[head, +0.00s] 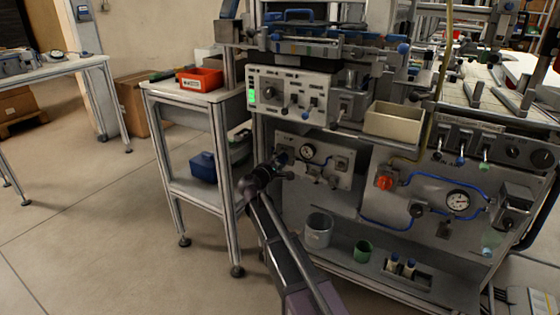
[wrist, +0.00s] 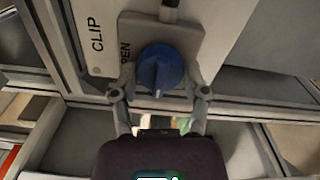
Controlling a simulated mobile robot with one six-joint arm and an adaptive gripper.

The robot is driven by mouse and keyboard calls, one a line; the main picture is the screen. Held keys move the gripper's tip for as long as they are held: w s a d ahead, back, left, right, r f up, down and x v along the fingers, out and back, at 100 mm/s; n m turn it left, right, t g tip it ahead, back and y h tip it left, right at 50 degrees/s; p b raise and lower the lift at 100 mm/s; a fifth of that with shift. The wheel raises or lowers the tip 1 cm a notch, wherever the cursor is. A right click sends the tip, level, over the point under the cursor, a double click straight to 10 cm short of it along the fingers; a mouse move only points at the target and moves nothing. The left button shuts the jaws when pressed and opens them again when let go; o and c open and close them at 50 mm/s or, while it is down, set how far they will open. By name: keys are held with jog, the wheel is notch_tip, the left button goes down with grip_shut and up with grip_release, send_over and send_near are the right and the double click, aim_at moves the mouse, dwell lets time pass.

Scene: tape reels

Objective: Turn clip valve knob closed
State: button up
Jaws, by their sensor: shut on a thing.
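The clip valve knob (wrist: 159,70) is blue and round with a raised grip, in the wrist view. It sits on a grey plate (wrist: 185,35) beside the lettering "CLIP" and a partly covered word ending in "PEN". My gripper (wrist: 160,88) is shut on the knob, with one finger at each side of it. In the head view my gripper (head: 278,163) reaches the left end of the lower panel (head: 330,173). The knob is hidden there behind my gripper and wrist.
A red-orange knob (head: 385,182) is on the right panel. A cart (head: 190,95) with a red bin (head: 200,79) stands left. A grey cup (head: 318,230) and green cup (head: 362,251) stand below.

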jog(key=shift+w, duration=0.15)
jog(key=o, duration=1.1)
jog(key=shift+o, duration=0.2)
jog(key=v, duration=1.2)
